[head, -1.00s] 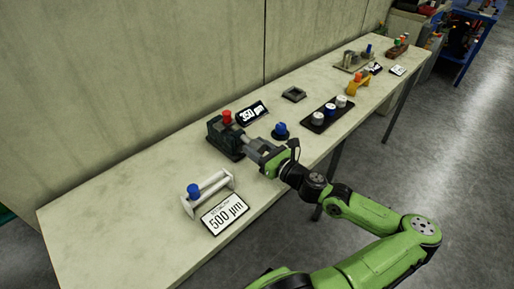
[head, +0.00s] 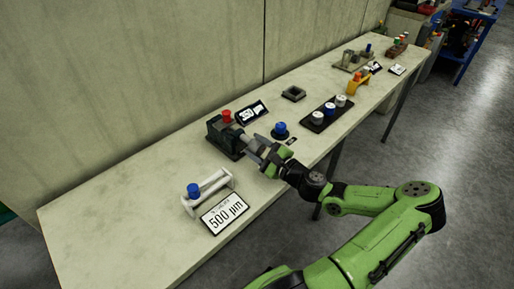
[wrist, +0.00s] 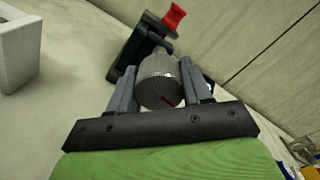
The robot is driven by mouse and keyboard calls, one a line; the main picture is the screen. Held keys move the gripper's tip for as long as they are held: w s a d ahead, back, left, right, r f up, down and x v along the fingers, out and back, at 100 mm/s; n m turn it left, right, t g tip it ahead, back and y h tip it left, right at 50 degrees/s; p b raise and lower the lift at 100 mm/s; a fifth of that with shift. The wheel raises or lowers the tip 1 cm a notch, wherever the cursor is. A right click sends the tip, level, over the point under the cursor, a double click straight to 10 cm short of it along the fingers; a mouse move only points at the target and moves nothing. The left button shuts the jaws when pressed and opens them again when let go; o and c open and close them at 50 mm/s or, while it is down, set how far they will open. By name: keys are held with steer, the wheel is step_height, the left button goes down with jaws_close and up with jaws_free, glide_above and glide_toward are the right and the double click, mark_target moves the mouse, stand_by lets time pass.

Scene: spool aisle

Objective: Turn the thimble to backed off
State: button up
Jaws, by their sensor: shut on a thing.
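The thimble (wrist: 158,80) is a grey knurled cylinder with a red mark on its near end, seen in the wrist view. It sits on a dark device (head: 224,138) with a red knob (head: 226,116) on top, which also shows in the wrist view (wrist: 135,55). My gripper (wrist: 160,88) has a finger on each side of the thimble and is shut on it. In the head view my gripper (head: 265,155) reaches the device from the right, and its fingers hide most of the thimble.
A white stand (head: 208,190) with a blue knob and a "500 µm" sign (head: 224,213) stand to the left. A "350 µm" sign (head: 252,112) stands behind the device. A blue knob (head: 280,129) is close by on the right. A black tray (head: 328,113) holds several knobs farther along.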

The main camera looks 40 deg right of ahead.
steer(key=n+b, duration=0.1)
steer(key=n, duration=0.3)
steer(key=shift+f+n+b, duration=0.15)
steer(key=shift+n+b, duration=0.15)
steer(key=n+b, duration=0.3)
steer(key=n, duration=0.1)
steer(key=shift+n, duration=0.3)
steer(key=n+b, duration=0.2)
steer(key=n, duration=0.1)
steer(key=shift+n, duration=0.3)
steer(key=shift+r+n+b, duration=0.15)
steer(key=shift+n+b, duration=0.1)
steer(key=shift+n, duration=0.7)
steer(key=shift+r+n+b, duration=0.1)
steer(key=shift+n+b, duration=0.15)
steer(key=shift+n, duration=0.7)
steer(key=o, duration=1)
steer(key=shift+o, duration=0.2)
